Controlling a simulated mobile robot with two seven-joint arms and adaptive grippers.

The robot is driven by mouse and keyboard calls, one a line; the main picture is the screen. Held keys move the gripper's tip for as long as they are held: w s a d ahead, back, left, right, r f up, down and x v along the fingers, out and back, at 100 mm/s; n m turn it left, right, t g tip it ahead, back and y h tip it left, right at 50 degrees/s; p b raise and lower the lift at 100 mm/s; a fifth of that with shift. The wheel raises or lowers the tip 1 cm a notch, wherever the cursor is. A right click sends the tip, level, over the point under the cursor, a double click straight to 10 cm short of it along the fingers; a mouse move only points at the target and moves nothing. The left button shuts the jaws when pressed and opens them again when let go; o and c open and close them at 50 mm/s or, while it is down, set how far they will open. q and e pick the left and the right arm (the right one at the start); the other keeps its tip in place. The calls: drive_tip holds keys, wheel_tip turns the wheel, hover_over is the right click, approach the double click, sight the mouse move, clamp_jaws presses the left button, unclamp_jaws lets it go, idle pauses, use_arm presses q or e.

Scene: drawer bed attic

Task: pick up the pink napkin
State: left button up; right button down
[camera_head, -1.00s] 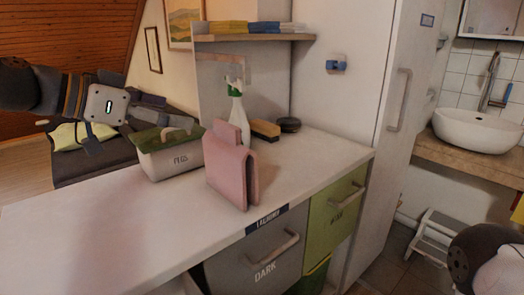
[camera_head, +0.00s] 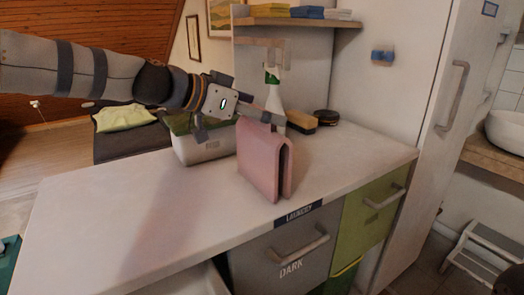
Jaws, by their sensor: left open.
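The pink napkin (camera_head: 260,163) stands upright and folded on the white counter (camera_head: 155,215), near its front edge. My left gripper (camera_head: 240,122) is open, at the upper left of the napkin and close to its top. I cannot tell whether a finger touches the napkin. Part of the napkin's top edge is hidden by the gripper. My right gripper is out of view.
A white box with a green top (camera_head: 200,148) stands behind the gripper. A spray bottle (camera_head: 274,100), a brush (camera_head: 301,121) and a dark round object (camera_head: 326,117) are behind the napkin. A shelf (camera_head: 290,22) hangs above. The counter's left part is clear.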

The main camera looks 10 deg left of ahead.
use_arm(q)
drive_tip(key=c, duration=1.5)
